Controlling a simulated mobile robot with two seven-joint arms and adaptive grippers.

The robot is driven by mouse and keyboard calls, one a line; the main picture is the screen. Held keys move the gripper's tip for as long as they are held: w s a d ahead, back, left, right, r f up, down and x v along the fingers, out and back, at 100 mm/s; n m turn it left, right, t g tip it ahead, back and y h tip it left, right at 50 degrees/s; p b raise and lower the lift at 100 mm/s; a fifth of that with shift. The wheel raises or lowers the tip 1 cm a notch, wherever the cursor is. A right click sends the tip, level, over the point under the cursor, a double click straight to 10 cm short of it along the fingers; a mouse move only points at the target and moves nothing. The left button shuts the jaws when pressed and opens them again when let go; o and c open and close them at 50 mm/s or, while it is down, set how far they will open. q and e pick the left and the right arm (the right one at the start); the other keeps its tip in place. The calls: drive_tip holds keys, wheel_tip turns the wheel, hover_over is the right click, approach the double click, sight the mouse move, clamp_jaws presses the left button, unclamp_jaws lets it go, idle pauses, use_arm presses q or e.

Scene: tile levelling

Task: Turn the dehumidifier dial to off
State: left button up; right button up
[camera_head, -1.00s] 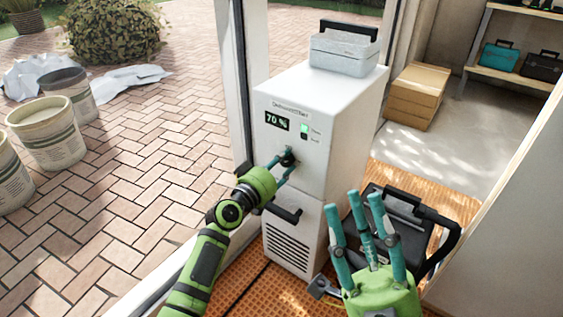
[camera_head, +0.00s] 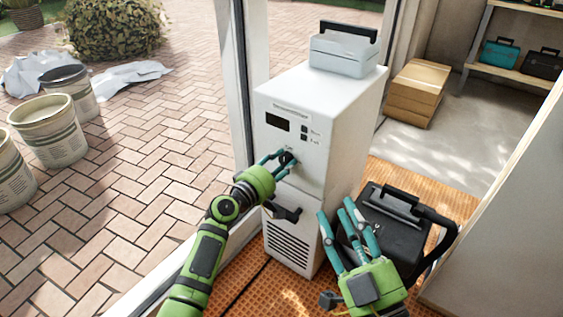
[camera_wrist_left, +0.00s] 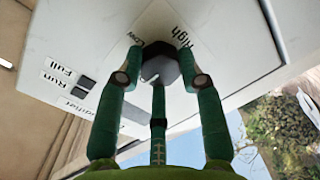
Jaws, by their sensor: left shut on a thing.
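The white dehumidifier (camera_head: 300,140) stands upright beside the door frame. Its display (camera_head: 277,122) is dark, and the small lamps beside it are unlit. The black dial (camera_head: 288,158) is on its front, below the display; it also shows in the left wrist view (camera_wrist_left: 160,64) with "Low" and "High" printed near it. My left gripper (camera_head: 277,158) is shut on the dial, its teal fingers around the knob (camera_wrist_left: 160,80). The dial's pointer cannot be made out. My right gripper (camera_head: 345,222) is open, with its fingers spread and empty, in front of the black case.
A grey case (camera_head: 343,55) rests on top of the dehumidifier. A black case (camera_head: 392,222) stands on the orange mat (camera_head: 455,200) at right. Cardboard boxes (camera_head: 417,92) sit behind. Buckets (camera_head: 50,130) stand on the paving outside.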

use_arm(q)
drive_tip(key=shift+w+a+r+n, duration=0.25)
drive_tip(key=shift+r+n, duration=0.1)
drive_tip(key=shift+n, duration=0.45)
use_arm(e)
drive_tip(key=shift+w+d+f+g+h, duration=0.1)
drive_tip(key=shift+w+f+g+h, duration=0.1)
drive_tip(key=shift+f, duration=0.2)
drive_tip(key=shift+w+d+f+g+h, duration=0.1)
drive_tip(key=shift+f+g, duration=0.1)
drive_tip(key=shift+f, duration=0.15)
use_arm(q)
drive_tip(key=o, duration=1.1)
drive_tip(key=shift+o, duration=0.2)
drive_tip(key=shift+f, duration=0.2)
drive_tip(key=shift+s+d+f, duration=0.1)
drive_tip(key=shift+s, duration=0.05)
use_arm(e)
drive_tip(key=shift+f, duration=0.15)
use_arm(q)
drive_tip(key=v, duration=1.2)
